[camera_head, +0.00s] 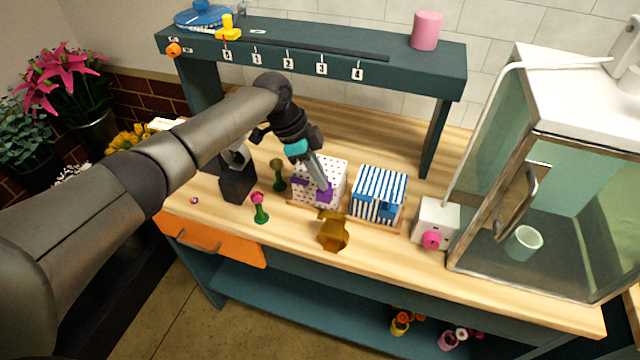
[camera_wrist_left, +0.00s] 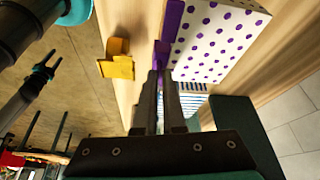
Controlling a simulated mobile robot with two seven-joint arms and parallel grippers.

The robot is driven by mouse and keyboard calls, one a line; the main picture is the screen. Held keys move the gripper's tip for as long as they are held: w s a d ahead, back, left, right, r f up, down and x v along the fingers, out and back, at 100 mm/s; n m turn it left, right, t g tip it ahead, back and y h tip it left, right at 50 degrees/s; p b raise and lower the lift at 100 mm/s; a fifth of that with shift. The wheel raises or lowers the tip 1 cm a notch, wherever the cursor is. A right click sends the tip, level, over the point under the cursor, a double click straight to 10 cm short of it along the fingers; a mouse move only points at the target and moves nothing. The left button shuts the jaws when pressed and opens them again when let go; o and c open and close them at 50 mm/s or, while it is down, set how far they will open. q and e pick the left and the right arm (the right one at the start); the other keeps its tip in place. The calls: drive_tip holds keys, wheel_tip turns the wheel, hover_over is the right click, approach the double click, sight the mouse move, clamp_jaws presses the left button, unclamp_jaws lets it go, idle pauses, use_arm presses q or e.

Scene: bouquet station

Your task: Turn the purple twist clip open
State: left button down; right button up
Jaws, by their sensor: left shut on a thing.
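A white box with purple polka dots (camera_head: 335,172) stands on the wooden bench, and it fills the upper right of the left wrist view (camera_wrist_left: 215,45). The purple twist clip (camera_head: 326,195) is on the box's front side; in the left wrist view it shows as a purple piece (camera_wrist_left: 161,56) at the fingertips. My left gripper (camera_head: 320,182) reaches down to the box and is shut on the clip; its fingers (camera_wrist_left: 160,78) partly hide it. A dark arm part with teal pieces at the left of the left wrist view looks like my right arm; its jaw state is unclear.
A blue-striped box (camera_head: 379,194) stands right of the dotted one. A brown-gold holder (camera_head: 333,232) sits in front of them. A pink flower in a green holder (camera_head: 259,208) stands left, and a glass cabinet (camera_head: 540,190) stands right.

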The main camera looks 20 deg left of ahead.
use_arm(q)
drive_tip(key=shift+w+m+g+b, duration=0.1)
drive_tip(key=shift+m+g+b, duration=0.4)
drive_tip(key=shift+m+b, duration=0.7)
drive_tip(key=c, duration=1)
unclamp_jaws()
drive_tip(key=shift+r, duration=0.1)
drive_tip(key=v, duration=1.5)
